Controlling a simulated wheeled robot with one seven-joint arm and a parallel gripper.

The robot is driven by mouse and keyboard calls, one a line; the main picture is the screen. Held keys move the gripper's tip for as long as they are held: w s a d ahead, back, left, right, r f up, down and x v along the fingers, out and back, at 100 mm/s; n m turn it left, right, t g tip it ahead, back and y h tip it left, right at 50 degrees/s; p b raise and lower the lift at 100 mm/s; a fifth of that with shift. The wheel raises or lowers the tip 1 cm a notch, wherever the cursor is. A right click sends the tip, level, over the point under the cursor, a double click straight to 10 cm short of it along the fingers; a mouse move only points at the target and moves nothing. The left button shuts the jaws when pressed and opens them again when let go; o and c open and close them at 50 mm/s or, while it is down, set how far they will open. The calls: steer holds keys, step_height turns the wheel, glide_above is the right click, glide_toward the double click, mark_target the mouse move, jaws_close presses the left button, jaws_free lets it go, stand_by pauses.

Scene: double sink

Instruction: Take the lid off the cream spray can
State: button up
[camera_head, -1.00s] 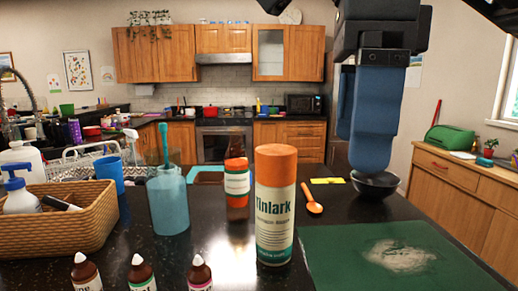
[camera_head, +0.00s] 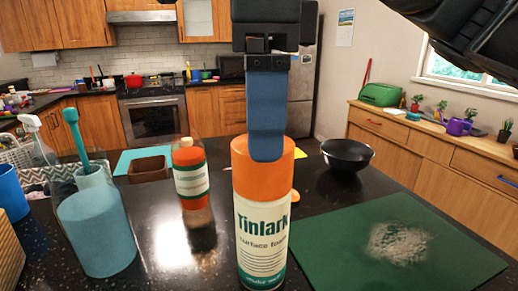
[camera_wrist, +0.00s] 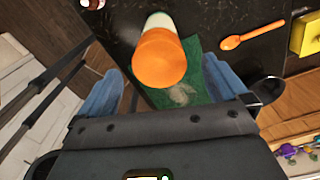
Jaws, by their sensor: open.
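The cream spray can (camera_head: 262,235) stands upright on the dark counter, with "Tinlark" on its label. Its orange lid (camera_head: 247,172) is on top, and the wrist view shows the lid (camera_wrist: 158,62) from above. My gripper (camera_head: 266,158) points down at the lid; in the head view its blue finger overlaps the lid's upper part and hides some of it. In the wrist view my gripper (camera_wrist: 162,72) is open, with one blue finger to each side of the lid and gaps visible. Contact cannot be told.
An orange-lidded jar (camera_head: 191,178) and a teal container (camera_head: 95,230) with a brush stand left of the can. A black bowl (camera_head: 347,155) is behind right, and a green mat (camera_head: 400,265) lies to the right. An orange spoon (camera_wrist: 238,41) lies nearby in the wrist view.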

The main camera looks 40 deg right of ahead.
steer(key=shift+s+f+p, duration=0.1)
steer(key=shift+f+p, duration=0.35)
steer(key=shift+f, duration=1.65)
steer(key=c, duration=1.1)
